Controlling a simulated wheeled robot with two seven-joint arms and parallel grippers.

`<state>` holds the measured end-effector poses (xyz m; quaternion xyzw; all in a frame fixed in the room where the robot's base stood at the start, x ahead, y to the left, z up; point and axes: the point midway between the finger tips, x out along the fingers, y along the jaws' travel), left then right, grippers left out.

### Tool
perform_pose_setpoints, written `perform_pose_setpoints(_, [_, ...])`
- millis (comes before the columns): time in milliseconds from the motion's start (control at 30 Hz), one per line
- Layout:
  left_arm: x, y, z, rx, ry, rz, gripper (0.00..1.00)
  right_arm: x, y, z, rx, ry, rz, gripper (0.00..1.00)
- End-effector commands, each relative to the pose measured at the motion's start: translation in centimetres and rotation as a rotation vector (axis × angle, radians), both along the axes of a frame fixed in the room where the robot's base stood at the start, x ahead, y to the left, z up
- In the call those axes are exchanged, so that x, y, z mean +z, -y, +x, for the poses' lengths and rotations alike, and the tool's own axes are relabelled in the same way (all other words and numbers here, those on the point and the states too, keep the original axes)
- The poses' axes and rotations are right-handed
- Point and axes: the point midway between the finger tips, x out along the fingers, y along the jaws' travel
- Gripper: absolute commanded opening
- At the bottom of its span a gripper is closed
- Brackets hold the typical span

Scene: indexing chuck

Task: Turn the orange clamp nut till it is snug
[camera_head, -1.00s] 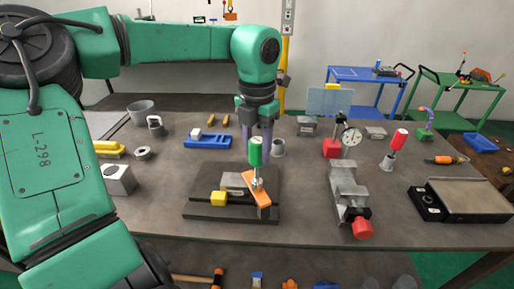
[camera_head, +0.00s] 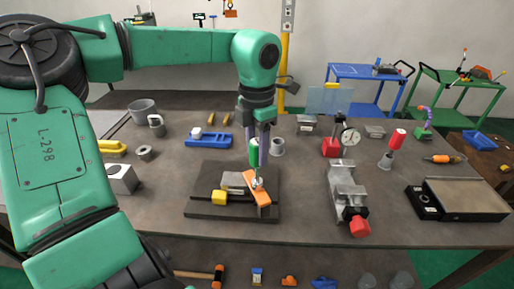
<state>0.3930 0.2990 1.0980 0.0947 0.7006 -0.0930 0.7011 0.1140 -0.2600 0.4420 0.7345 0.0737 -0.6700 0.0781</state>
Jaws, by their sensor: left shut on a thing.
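The orange clamp (camera_head: 263,198) lies at a slant across the right part of a dark fixture plate (camera_head: 205,210), with a grey block (camera_head: 233,180) beside it. A small silver nut and stud (camera_head: 257,184) show on top of the clamp. A green-handled tool (camera_head: 254,155) stands upright over this nut; whether it is fully seated cannot be told. My left gripper (camera_head: 264,150) reaches down from above, shut on the green handle, its fingers partly covering it. My right gripper is out of view.
A grey vise with a red knob (camera_head: 360,227) and a dial gauge (camera_head: 350,136) stand to the right.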

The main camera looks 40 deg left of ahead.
Motion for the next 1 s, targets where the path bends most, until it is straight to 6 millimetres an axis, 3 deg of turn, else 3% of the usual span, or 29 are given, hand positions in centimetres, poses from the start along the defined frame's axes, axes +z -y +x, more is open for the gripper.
perform_pose_setpoints(300, [0.1,0.0,0.0,-0.247,0.0,-0.001,0.0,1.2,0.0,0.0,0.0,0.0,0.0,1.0])
perform_pose_setpoints(567, [0.1,0.0,0.0,-0.255,0.0,0.0,0.0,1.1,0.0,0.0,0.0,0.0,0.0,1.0])
perform_pose_setpoints(733, [0.1,0.0,0.0,-0.348,0.001,0.0,0.0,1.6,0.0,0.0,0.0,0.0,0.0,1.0])
perform_pose_setpoints(1000, [0.4,0.0,0.0,-0.282,0.0,0.0,0.0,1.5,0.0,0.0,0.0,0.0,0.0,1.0])
